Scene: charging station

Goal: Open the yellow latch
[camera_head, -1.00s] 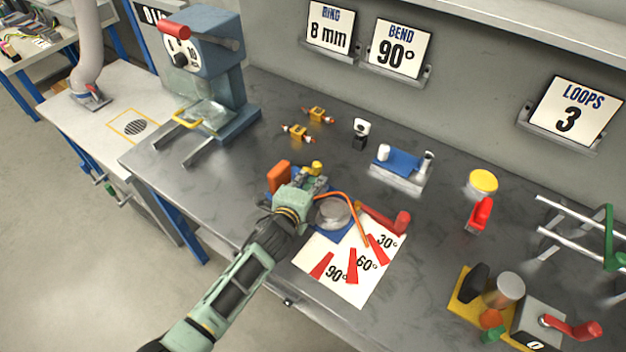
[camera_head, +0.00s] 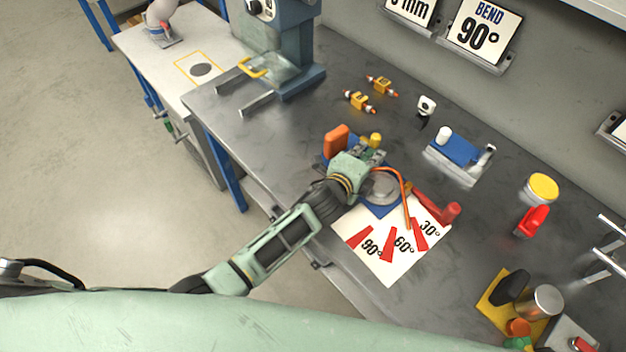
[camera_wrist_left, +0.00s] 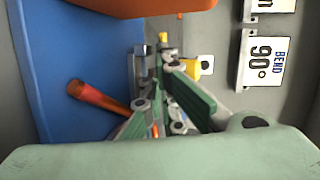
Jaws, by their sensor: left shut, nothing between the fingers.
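The yellow latch (camera_head: 375,139) is a small yellow piece on the bending device beside its orange block (camera_head: 337,140). In the left wrist view a yellow part (camera_wrist_left: 204,66) shows just beyond the fingers. My left gripper (camera_head: 370,157) is over the device, close to the latch, and partly hides the device. In the left wrist view its green-padded fingers (camera_wrist_left: 168,92) are shut with nothing between them. I cannot tell whether they touch the latch. My right gripper is not in view.
A round metal disc (camera_head: 383,188), an orange rod and a red handle (camera_head: 437,206) lie right of the gripper. An angle sheet (camera_head: 377,262) is in front. A blue press (camera_head: 283,45) stands at the back left. The bench front edge is near my arm.

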